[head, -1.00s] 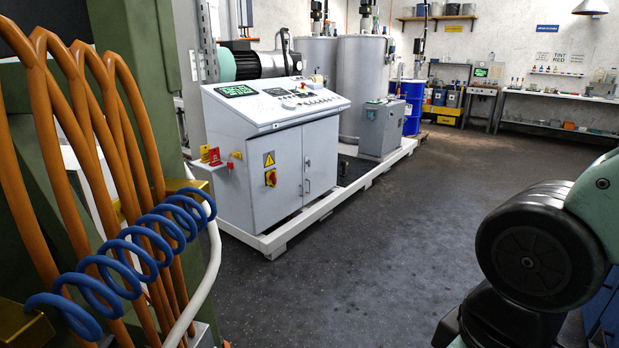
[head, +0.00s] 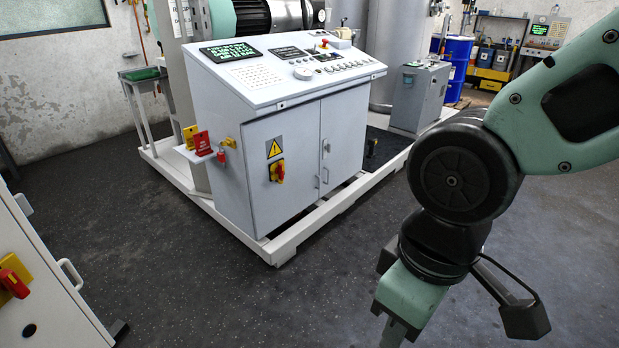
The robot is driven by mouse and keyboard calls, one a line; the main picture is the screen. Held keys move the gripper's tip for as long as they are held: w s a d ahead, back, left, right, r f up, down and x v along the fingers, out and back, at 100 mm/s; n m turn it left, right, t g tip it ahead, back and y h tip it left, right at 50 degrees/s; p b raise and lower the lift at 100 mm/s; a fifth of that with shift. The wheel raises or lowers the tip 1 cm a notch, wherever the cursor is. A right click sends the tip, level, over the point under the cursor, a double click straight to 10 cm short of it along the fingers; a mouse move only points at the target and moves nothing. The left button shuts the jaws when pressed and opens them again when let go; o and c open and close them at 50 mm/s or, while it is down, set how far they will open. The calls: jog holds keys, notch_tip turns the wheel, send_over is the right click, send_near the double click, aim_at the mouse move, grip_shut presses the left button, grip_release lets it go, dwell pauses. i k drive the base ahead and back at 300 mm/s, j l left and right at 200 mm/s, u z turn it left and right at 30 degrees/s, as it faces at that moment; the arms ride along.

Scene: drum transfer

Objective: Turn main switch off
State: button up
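A red rotary switch handle on a yellow plate (head: 277,171) sits on the left door of the grey control cabinet (head: 290,150), under a yellow warning triangle. The handle looks roughly upright, but its exact setting is too small to read. A second red and yellow switch (head: 14,282) is on another grey cabinet at the lower left edge. My arm comes in from the right and its wrist runs out of the picture at the bottom, well apart from the control cabinet.
A white frame (head: 275,247) juts out around the cabinet's foot. A small shelf on its left side holds red and yellow tags (head: 201,143), with a red padlock (head: 221,156) beside it. The dark floor (head: 200,290) in front is clear. A blue drum (head: 456,60) stands behind.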

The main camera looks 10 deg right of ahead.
aim_at(280, 170)
jog(key=i+l+u, duration=0.15)
jog(key=i, duration=0.2)
jog(key=i+l+u, duration=0.15)
jog(key=i+j+z, duration=0.25)
jog(key=i, duration=0.3)
jog(key=i+j+z, duration=0.2)
jog(key=i, duration=0.3)
jog(key=i+j+z, duration=0.25)
jog(key=i+j, duration=0.2)
jog(key=i, duration=0.05)
